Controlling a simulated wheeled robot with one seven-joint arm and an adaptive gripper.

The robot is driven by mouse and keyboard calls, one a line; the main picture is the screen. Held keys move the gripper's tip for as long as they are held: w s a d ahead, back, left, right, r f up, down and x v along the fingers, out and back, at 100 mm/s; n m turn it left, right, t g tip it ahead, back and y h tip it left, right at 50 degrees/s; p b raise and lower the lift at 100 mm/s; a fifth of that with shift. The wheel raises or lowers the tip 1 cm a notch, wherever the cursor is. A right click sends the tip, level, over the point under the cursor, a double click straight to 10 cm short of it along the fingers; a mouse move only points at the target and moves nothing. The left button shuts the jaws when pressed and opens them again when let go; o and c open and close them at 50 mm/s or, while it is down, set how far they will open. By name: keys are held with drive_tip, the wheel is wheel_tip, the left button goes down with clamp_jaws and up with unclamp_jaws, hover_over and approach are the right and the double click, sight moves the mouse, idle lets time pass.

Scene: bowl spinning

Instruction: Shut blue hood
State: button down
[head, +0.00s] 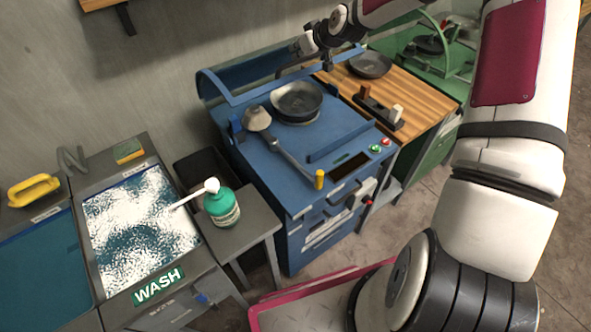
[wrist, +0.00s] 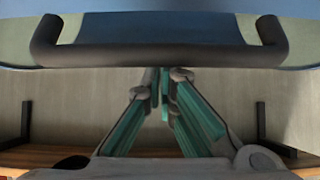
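The blue hood (head: 222,88) is a curved, see-through cover with a blue frame, standing raised at the back of the blue machine (head: 297,185). Its dark handle bar (head: 288,69) shows at the front edge, and the bar also spans the top of the wrist view (wrist: 160,56). My gripper (head: 327,66) is at the right part of the hood, close to the handle. In the wrist view, its green-padded fingers (wrist: 163,80) converge just below the bar. The bar is not seen between them. The finger gap and any contact are unclear.
A dark pan (head: 297,98) and a ladle-like tool (head: 258,119) rest on the machine top. A wooden counter (head: 415,88) with another pan (head: 370,65) stands to the right. A wash basin (head: 140,230) and green bottle (head: 222,207) are left. Wall is behind.

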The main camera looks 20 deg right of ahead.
drive_tip(key=shift+s+d+f, duration=0.1)
drive_tip(key=shift+s+d, duration=0.1)
drive_tip(key=shift+s, duration=0.45)
drive_tip(key=shift+s+d+f, duration=0.1)
drive_tip(key=shift+s+d, duration=0.1)
drive_tip(key=shift+s, duration=0.4)
drive_tip(key=s+d+f, duration=0.4)
drive_tip(key=s+f, duration=0.6)
drive_tip(key=s, duration=0.2)
drive_tip(key=shift+s+f, duration=0.2)
drive_tip(key=shift+f, duration=0.2)
idle(0.6)
wheel_tip(320, 180, up, 10)
idle(1.0)
idle(0.4)
